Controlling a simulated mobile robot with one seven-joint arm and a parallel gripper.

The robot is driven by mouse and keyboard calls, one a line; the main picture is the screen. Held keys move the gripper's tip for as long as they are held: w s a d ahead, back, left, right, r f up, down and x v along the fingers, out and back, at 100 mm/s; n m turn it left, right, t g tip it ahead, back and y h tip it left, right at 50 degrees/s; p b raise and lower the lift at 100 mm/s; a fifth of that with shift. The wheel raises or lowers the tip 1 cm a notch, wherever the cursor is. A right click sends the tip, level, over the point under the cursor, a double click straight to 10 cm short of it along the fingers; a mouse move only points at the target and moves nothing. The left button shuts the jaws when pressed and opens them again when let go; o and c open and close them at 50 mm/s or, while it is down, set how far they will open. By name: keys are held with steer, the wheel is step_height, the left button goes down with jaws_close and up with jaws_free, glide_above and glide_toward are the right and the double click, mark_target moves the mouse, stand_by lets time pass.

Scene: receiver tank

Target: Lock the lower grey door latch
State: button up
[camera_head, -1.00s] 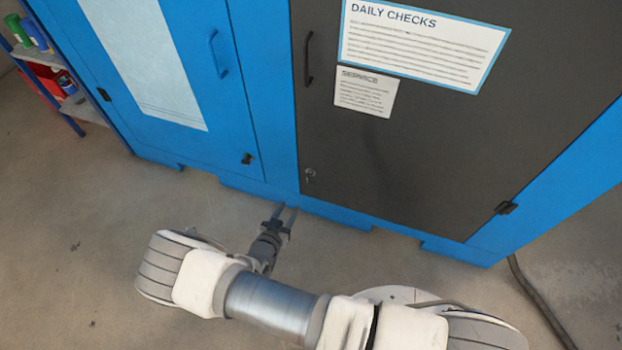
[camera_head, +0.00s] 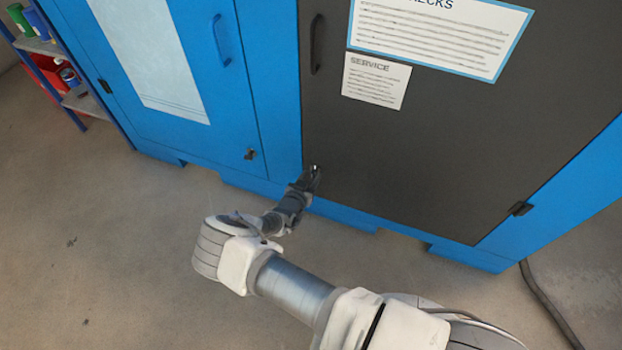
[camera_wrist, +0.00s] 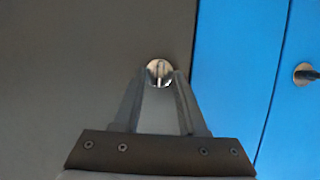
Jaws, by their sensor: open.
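The lower grey door latch (camera_wrist: 159,72) is a small round silver disc with a raised bar on the dark grey door (camera_head: 430,140). The bar looks roughly upright in the wrist view. My gripper (camera_wrist: 162,80) is open, with its two fingertips on either side of the latch's lower part. I cannot tell whether the fingers touch it. In the head view my gripper (camera_head: 314,172) is at the door's lower left corner and mostly hides the latch.
A blue door to the left has its own dark latch (camera_head: 250,154) and a handle (camera_head: 221,40). The grey door has a handle (camera_head: 316,45) and a service notice (camera_head: 376,80). A hose (camera_head: 548,305) lies on the floor at right. The floor at left is clear.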

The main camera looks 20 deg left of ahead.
steer(key=shift+w+f, duration=0.1)
steer(key=shift+w, duration=0.1)
steer(key=shift+c, duration=0.2)
jaws_close()
